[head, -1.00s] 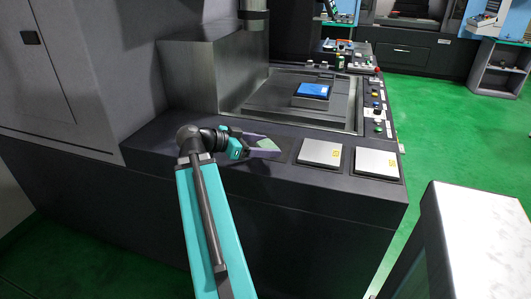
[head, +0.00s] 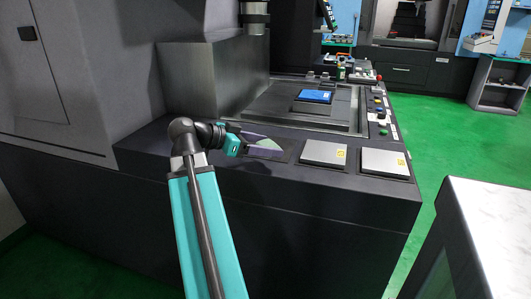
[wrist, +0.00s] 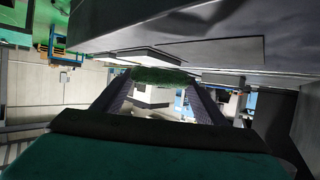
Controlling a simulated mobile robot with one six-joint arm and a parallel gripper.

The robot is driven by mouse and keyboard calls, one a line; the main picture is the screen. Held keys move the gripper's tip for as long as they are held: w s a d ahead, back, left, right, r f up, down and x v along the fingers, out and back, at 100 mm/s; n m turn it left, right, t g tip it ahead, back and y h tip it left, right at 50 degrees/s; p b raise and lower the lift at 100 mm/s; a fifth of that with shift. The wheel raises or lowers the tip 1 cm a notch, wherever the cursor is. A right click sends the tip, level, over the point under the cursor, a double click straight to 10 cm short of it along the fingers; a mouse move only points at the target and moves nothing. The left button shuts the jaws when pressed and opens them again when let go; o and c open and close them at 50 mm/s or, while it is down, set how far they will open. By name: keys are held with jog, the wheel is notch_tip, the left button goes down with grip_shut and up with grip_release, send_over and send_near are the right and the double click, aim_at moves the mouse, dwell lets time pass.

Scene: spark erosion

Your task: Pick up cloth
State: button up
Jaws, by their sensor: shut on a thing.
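A green cloth (head: 264,143) shows as a pale green patch at my fingertips in the head view, over the dark front ledge of the machine. My gripper (head: 268,147) lies low and sideways at that ledge, left of two pale square plates. In the wrist view the cloth (wrist: 160,75) is a rough green strip spanning the tips of my two dark fingers, and my gripper (wrist: 158,84) is shut on it. Part of the cloth is hidden by the fingers. I cannot tell whether it touches the ledge.
The pale plates (head: 324,153) and (head: 385,162) lie on the ledge to the right. A blue-topped block (head: 314,96) sits on the machine bed behind. A tall metal housing (head: 213,85) stands behind my wrist. A marble-topped table (head: 500,215) is at the right, with green floor between.

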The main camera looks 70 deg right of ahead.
jog(key=shift+s+a+f+b, duration=0.25)
jog(key=shift+a+b, duration=0.2)
jog(key=shift+b, duration=1.2)
jog(key=shift+s+a+r, duration=0.15)
jog(key=shift+a+r, duration=0.1)
jog(key=shift+a, duration=0.2)
jog(key=shift+s+a+r, duration=0.1)
jog(key=shift+s+a, duration=0.2)
jog(key=shift+a, duration=0.55)
jog(key=shift+r+p, duration=0.1)
jog(key=shift+p, duration=0.25)
